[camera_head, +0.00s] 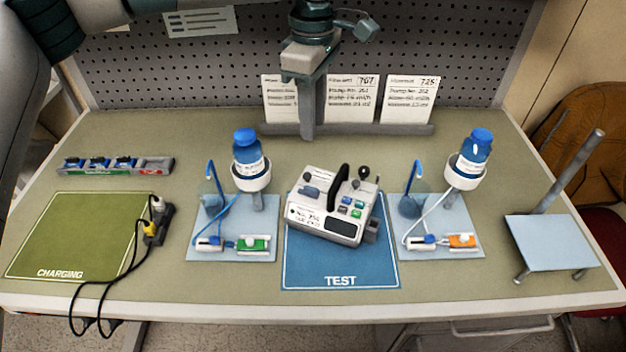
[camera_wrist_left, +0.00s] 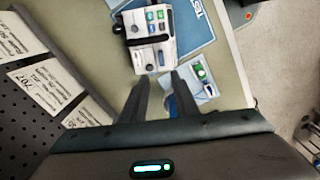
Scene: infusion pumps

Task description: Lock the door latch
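The white infusion pump (camera_head: 325,228) sits tilted on the blue TEST mat (camera_head: 340,275). It has a dark handle, a black knob (camera_head: 364,172), coloured buttons and a dark screen. I cannot tell which part is the door latch or how it stands. My right gripper is not in view.
Blue-capped bottles on stands (camera_head: 250,160) (camera_head: 470,158) and trays with tubing flank the pump. A green CHARGING mat (camera_head: 75,235) with a power cable (camera_head: 158,215) lies left. A tilted plate on a pole (camera_head: 550,243) stands right. Printed cards (camera_head: 412,98) stand at the back.

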